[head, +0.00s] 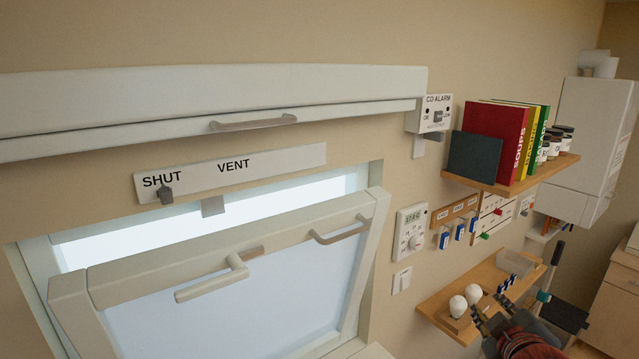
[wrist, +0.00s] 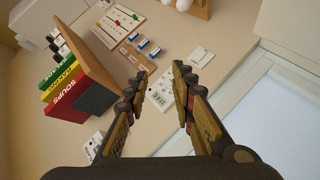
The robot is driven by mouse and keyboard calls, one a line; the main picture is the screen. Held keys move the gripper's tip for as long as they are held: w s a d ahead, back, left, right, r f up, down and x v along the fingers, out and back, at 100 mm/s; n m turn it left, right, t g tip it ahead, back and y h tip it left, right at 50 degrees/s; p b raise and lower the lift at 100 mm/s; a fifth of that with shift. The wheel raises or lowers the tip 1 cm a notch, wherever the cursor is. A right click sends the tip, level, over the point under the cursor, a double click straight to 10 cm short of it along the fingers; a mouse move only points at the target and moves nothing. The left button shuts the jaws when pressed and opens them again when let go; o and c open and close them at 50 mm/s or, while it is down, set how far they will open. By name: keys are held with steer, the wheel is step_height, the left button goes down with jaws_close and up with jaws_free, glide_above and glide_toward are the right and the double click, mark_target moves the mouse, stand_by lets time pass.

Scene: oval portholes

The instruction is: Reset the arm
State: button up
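My arm shows only as a reddish-brown and dark part at the bottom edge of the head view.
A tilted-open window (head: 240,290) fills the lower left. The vent slider (head: 166,194) stands at SHUT. The upper shelf (head: 520,176) holds books and jars. A thermostat (head: 410,232) hangs beside the window.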

steer(key=s+f+m+g+b, duration=0.35)
steer(key=s+f, duration=0.25)
steer(key=f, duration=0.3)
steer(key=s+a+f+m+g+y+b, duration=0.3)
steer(key=s+a+f+y+b, duration=0.1)
steer(key=s+a+f+b, duration=0.6)
steer(key=shift+s+a+f+g, duration=0.35)
steer(key=shift+s+a+f, duration=0.8)
steer(key=shift+a+f, duration=1.2)
steer(key=shift+d+f+m, duration=0.25)
steer(key=shift+d+f, duration=0.05)
steer(key=shift+d, duration=0.05)
